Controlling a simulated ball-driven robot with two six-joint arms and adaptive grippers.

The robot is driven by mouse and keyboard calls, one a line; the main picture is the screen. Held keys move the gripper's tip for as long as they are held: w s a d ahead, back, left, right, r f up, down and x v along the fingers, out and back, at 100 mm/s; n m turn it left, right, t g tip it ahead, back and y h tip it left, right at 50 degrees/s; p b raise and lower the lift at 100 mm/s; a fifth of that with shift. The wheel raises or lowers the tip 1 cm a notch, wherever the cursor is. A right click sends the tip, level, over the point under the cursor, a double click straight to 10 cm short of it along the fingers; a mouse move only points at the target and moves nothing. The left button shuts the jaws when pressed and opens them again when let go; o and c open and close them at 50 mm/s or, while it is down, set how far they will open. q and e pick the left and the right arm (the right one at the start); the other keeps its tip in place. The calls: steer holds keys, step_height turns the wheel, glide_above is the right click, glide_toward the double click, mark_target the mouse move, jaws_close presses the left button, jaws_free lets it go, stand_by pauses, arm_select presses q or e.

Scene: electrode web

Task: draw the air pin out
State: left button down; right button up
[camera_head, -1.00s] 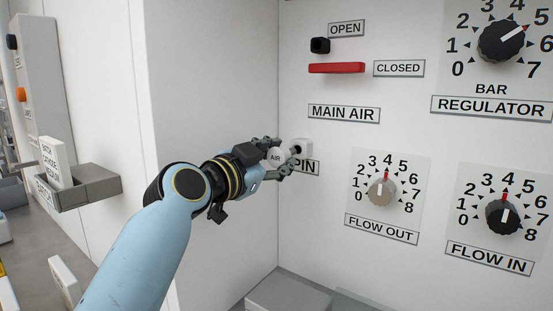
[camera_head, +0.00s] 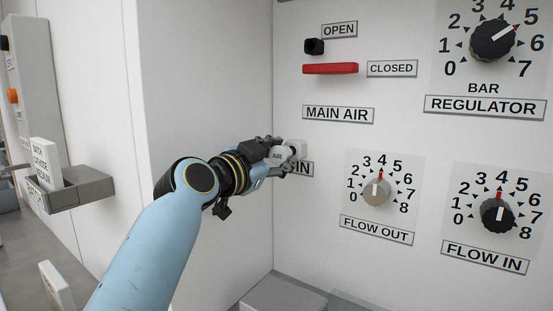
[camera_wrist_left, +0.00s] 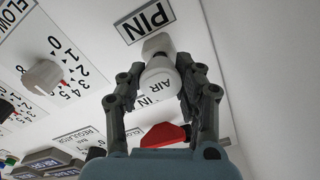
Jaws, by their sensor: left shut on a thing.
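The air pin (camera_head: 277,156) is a white round knob marked AIR, at the white socket block (camera_head: 297,148) on the panel, over the partly covered PIN label (camera_head: 303,169). My left gripper (camera_head: 282,156) is shut on it, one finger above and one below. In the left wrist view the pin (camera_wrist_left: 160,84) sits between both fingers, close up against the white block (camera_wrist_left: 157,43). I cannot tell how deep its shaft is in the block. My right gripper is not in view.
A red lever handle (camera_head: 330,69) lies level by the CLOSED label, above the pin. The FLOW OUT knob (camera_head: 376,191) and FLOW IN knob (camera_head: 497,213) are to the right. A side wall (camera_head: 205,80) stands close left. A grey box (camera_head: 283,295) is below.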

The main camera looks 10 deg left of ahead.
arm_select(q)
steer(key=shift+b+x, duration=0.3)
steer(key=shift+x, duration=0.45)
steer(key=c, duration=0.8)
jaws_free()
steer(key=v, duration=1.2)
